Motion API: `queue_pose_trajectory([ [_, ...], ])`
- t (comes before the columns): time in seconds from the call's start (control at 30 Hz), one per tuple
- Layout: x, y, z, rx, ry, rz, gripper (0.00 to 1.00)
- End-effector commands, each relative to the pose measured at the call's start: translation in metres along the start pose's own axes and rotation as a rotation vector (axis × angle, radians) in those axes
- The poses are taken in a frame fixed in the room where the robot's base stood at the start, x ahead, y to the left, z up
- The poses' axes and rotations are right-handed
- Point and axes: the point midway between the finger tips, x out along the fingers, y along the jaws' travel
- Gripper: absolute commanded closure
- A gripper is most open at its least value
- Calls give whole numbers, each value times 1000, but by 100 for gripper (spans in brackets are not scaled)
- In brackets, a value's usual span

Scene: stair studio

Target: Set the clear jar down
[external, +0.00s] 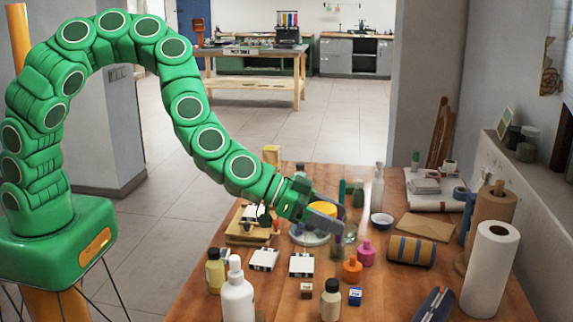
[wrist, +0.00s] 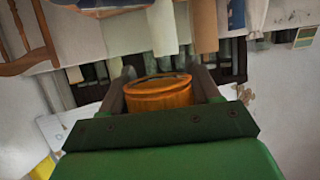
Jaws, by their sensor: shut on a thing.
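My gripper (external: 326,222) reaches over the middle of the wooden table in the external view. In the wrist view, my gripper (wrist: 168,86) has its two fingers on either side of a round orange-yellow top, which I take to be the lid of the clear jar (wrist: 160,94). The clear jar's yellow top (external: 323,209) also shows behind my fingers in the external view. The jar's clear wall is mostly hidden, and I cannot tell whether its bottom touches anything. A pale round dish (external: 309,238) lies just below my gripper.
A pink bottle (external: 366,252) and an orange bottle (external: 351,268) stand close to the right. A blue-white bowl (external: 381,221) and a tall clear bottle (external: 377,187) stand behind. White-topped blocks (external: 301,265) lie in front. Bare wood shows at the front right (external: 395,290).

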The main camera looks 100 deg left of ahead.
Motion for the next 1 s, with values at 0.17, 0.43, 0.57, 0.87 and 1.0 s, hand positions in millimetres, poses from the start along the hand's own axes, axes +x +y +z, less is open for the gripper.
queue_pose_trajectory([
  [0.17, -14, -1, -36, 4, 8, -3, 76],
  [0.43, -43, -2, -105, 2, 10, -4, 76],
  [0.57, -52, -1, -126, 1, 7, -4, 76],
  [0.87, -64, -1, -155, -1, 2, -2, 76],
  [1.0, -68, -1, -164, 0, 4, -3, 76],
])
